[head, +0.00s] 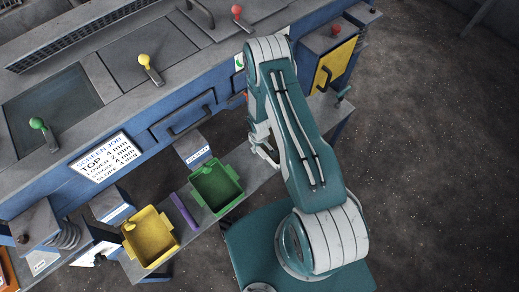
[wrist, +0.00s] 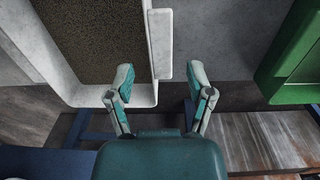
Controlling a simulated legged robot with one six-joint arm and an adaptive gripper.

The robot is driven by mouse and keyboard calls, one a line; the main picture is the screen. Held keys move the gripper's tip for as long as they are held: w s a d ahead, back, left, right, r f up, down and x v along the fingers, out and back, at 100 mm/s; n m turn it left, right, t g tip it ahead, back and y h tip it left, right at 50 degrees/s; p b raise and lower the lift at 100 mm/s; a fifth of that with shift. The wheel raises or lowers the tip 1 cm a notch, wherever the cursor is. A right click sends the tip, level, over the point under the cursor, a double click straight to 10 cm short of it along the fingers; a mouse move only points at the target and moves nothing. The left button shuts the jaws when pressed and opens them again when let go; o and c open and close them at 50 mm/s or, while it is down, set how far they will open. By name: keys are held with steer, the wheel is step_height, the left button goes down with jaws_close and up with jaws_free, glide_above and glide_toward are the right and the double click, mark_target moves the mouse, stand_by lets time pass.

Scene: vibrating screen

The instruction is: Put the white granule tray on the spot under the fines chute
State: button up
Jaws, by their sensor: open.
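The white granule tray (wrist: 160,25) is at upper left in the wrist view, filled with brown granules. A white tab (wrist: 166,45) stands along its right wall. My gripper (wrist: 160,82) is open, its left finger over the tray's near right corner and its right finger beyond the tab, over grey surface. I cannot tell whether either finger touches. In the head view my gripper (head: 265,150) is at the right end of the shelf, and I cannot make out the white tray there, behind my arm. A chute (head: 190,146) with a small label stands behind the green tray; I cannot read which chute is fines.
The green tray (head: 215,187) stands left of my gripper and shows at right in the wrist view (wrist: 295,50). A purple bar (head: 185,212) lies between it and the yellow tray (head: 150,238). The blue machine (head: 170,125) rises behind the shelf.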

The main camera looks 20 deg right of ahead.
step_height(320, 180, up, 8)
steer(key=shift+a, duration=0.15)
stand_by(0.6)
